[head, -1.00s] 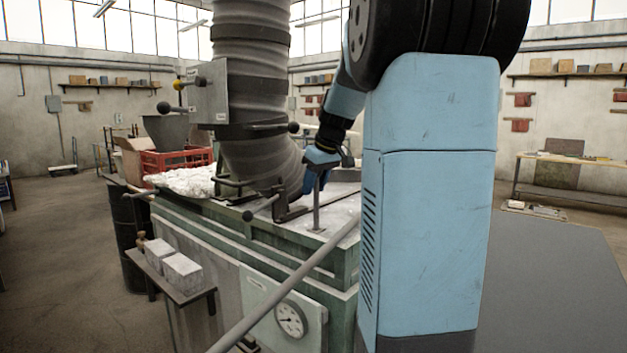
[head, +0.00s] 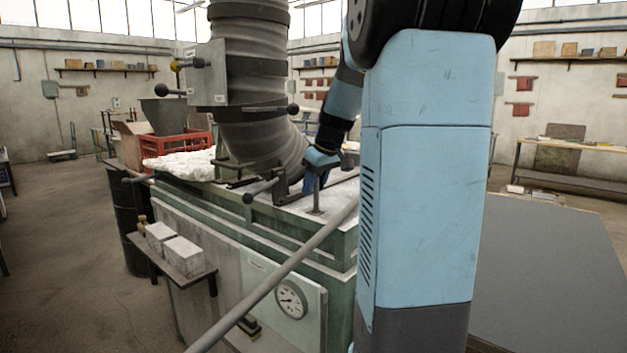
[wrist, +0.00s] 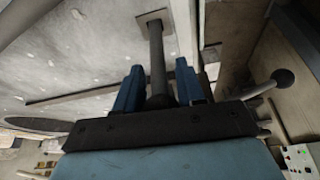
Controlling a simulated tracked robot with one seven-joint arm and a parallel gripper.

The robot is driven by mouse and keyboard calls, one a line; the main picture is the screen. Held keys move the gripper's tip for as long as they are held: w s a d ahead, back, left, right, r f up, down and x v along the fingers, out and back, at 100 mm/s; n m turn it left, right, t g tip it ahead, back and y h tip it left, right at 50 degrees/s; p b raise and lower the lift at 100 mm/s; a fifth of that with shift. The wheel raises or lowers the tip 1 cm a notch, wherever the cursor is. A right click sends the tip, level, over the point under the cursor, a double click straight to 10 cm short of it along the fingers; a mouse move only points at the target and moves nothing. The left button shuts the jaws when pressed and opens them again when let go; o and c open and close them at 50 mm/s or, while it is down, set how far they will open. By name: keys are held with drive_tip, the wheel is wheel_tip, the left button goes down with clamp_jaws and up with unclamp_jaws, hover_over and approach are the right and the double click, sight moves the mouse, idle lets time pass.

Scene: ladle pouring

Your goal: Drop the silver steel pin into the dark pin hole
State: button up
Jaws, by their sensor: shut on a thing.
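My gripper (wrist: 158,88) is shut on the silver steel pin (wrist: 157,60), a grey rod between its two blue fingers in the wrist view. In the head view my gripper (head: 318,165) is low over the pale furnace top, and the pin (head: 316,195) hangs upright below it. The pin's lower end meets a small square plate (wrist: 146,20) on the furnace top. The dark pin hole itself is hidden behind the pin's end, so its depth in the hole cannot be seen.
A large ribbed duct (head: 255,80) with ball-ended levers stands close left of my gripper. A long grey bar (head: 275,278) slants up in front of the furnace. Two grey blocks (head: 183,256) rest on a side shelf. A red crate (head: 175,148) stands behind.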

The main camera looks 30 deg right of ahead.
drive_tip(key=shift+f, duration=1.25)
drive_tip(key=o, duration=1.2)
drive_tip(key=shift+c, duration=0.2)
drive_tip(key=v, duration=1.3)
drive_tip(key=shift+r, duration=0.35)
drive_tip(key=shift+s, duration=0.1)
